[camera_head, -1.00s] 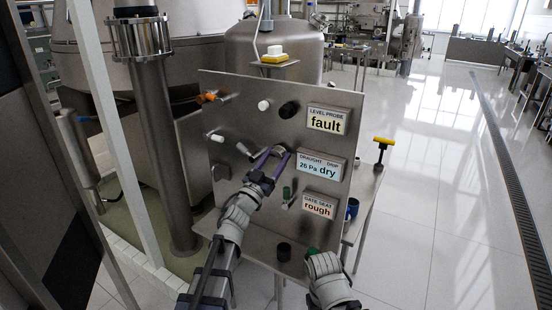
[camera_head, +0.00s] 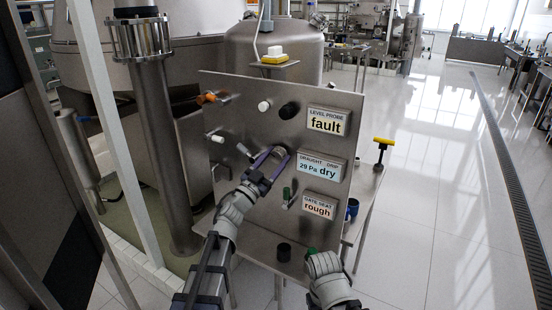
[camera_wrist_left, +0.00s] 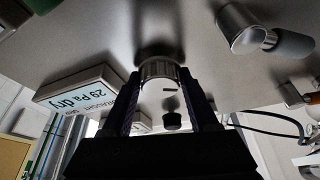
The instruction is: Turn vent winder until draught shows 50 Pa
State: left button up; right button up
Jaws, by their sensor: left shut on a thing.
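The vent winder (camera_head: 281,151) is a round, ribbed metal knob on the upright steel panel. It also shows in the left wrist view (camera_wrist_left: 160,71), with a short dark mark on its face. My left gripper (camera_head: 270,156) is shut on the knob, one finger on each side. The draught display (camera_head: 310,168) to the right of the knob reads 29 Pa, with "dry" beside it. The same display shows at the left of the left wrist view (camera_wrist_left: 78,92). My right arm is at the bottom of the head view; its fingers cannot be made out.
The panel (camera_head: 235,115) also carries a level probe display (camera_head: 327,121) reading "fault" and a gate seat display (camera_head: 318,206) reading "rough". A metal lever (camera_head: 244,150) is left of the knob. A green-handled control (camera_head: 287,194) sits below it.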

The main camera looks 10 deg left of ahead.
pick_arm(q)
jog(key=m, duration=0.2)
jog(key=m+g+h+p, duration=0.1)
jog(key=m, duration=0.1)
jog(key=m+g+h, duration=0.1)
jog(key=m, duration=0.1)
jog(key=shift+w+a+r+p, duration=0.15)
jog(key=shift+r+p, duration=0.1)
jog(key=shift+p, duration=0.15)
jog(key=m+g+p, duration=0.1)
jog(key=m, duration=0.1)
jog(key=m+g+p, duration=0.1)
jog(key=m, duration=0.2)
jog(key=shift+r+h, duration=0.1)
jog(key=shift+h, duration=0.3)
jog(key=m+g+p, duration=0.2)
jog(key=m+p, duration=0.1)
jog(key=m, duration=0.2)
jog(key=shift+p, duration=0.4)
jog(key=shift+m+g+y+p, duration=0.55)
jog(key=shift+m+p, duration=0.35)
jog(key=shift+m, duration=0.6)
jog(key=o, duration=1.4)
jog(key=shift+c, duration=0.2)
